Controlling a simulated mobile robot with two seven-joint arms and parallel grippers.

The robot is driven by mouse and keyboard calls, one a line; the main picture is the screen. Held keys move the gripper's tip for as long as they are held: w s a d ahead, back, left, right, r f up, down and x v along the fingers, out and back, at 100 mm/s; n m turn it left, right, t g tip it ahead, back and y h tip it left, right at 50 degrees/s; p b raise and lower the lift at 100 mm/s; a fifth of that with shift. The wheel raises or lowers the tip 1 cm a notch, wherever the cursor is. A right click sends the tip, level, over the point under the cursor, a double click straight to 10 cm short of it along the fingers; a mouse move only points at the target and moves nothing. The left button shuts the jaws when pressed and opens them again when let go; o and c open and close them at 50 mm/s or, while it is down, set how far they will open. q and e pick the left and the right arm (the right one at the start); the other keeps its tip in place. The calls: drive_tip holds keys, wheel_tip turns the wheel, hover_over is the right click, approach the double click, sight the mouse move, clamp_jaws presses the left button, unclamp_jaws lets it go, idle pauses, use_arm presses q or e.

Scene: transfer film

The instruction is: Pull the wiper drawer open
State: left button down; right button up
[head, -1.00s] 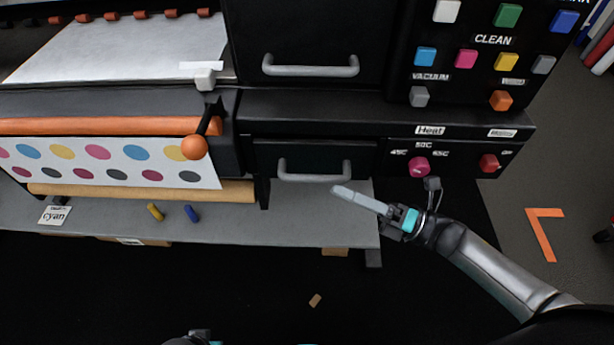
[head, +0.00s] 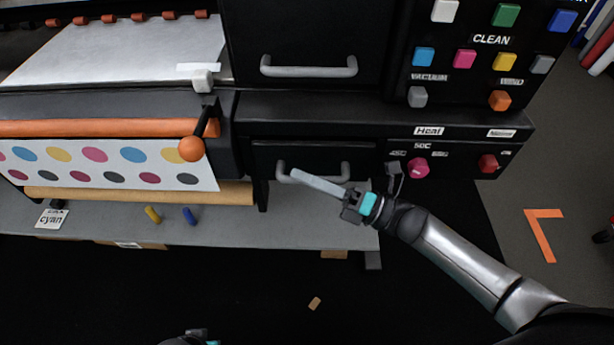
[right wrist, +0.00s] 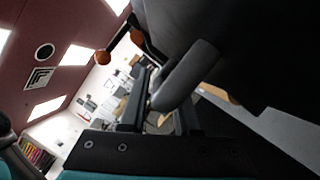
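The lower black drawer (head: 335,157) is closed in the machine front, with a grey U-shaped handle (head: 281,170). No wiper label is readable on it. My right gripper (head: 297,174) reaches from the right, its fingertips overlapping the handle in the head view. In the right wrist view, the grey handle bar (right wrist: 187,75) lies at the gap between the open fingers of the right gripper (right wrist: 167,92). Contact cannot be told. My left gripper (head: 200,335) shows only partly at the bottom edge; its fingers are not clear.
Above is a larger closed front with a grey handle (head: 308,69). An orange-ball lever (head: 191,149) stands left.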

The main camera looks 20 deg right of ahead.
clamp_jaws()
idle(1.0)
